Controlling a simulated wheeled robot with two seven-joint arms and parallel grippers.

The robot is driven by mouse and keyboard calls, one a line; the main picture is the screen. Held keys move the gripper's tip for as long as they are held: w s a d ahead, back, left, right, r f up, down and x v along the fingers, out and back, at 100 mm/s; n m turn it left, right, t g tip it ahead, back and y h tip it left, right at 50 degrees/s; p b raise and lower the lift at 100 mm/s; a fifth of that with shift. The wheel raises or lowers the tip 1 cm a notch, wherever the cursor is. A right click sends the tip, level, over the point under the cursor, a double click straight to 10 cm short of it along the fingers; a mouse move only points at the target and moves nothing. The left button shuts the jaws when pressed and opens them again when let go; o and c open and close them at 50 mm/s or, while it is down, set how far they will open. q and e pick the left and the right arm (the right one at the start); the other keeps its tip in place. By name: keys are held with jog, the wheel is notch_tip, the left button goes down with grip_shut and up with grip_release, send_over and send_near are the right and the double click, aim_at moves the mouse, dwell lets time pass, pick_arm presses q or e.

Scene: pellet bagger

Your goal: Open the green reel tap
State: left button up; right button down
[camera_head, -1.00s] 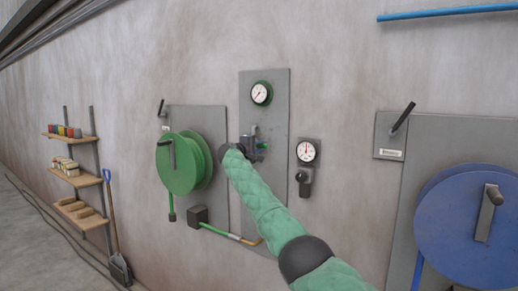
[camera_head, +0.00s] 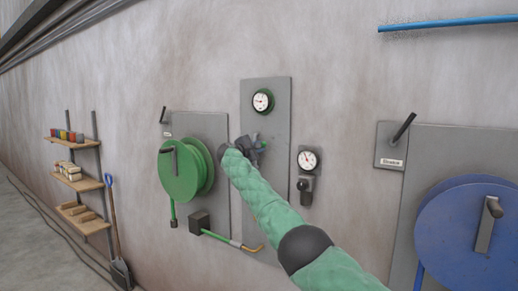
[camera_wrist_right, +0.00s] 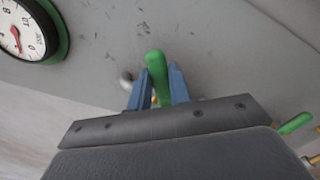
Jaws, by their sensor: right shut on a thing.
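The green tap handle (camera_wrist_right: 154,68) stands between the blue fingers of my right gripper (camera_wrist_right: 158,88) in the right wrist view. The gripper is shut on it. In the head view my right gripper (camera_head: 257,146) is at the tall grey panel (camera_head: 265,190), below the green-rimmed gauge (camera_head: 263,102); the gripper and arm hide most of the tap there. The green-rimmed gauge also shows at the top left of the wrist view (camera_wrist_right: 22,30). The green hose reel (camera_head: 182,172) is on the panel to the left. My left gripper is not in view.
A second gauge (camera_head: 308,160) with a black fitting is just right of the tall panel. A green hose piece (camera_head: 215,236) with a brass end runs below. A blue reel (camera_head: 465,235) is at the right; shelves (camera_head: 80,182) and a shovel (camera_head: 119,268) are at the left.

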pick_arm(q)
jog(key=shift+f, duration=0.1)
pick_arm(e)
jog(key=shift+a, duration=0.1)
jog(key=c, duration=1.3)
grip_release()
pick_arm(q)
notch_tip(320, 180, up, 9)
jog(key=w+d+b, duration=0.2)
jog(key=b, duration=0.2)
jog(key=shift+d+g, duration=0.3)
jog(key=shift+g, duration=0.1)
pick_arm(e)
jog(key=shift+v, duration=3.9)
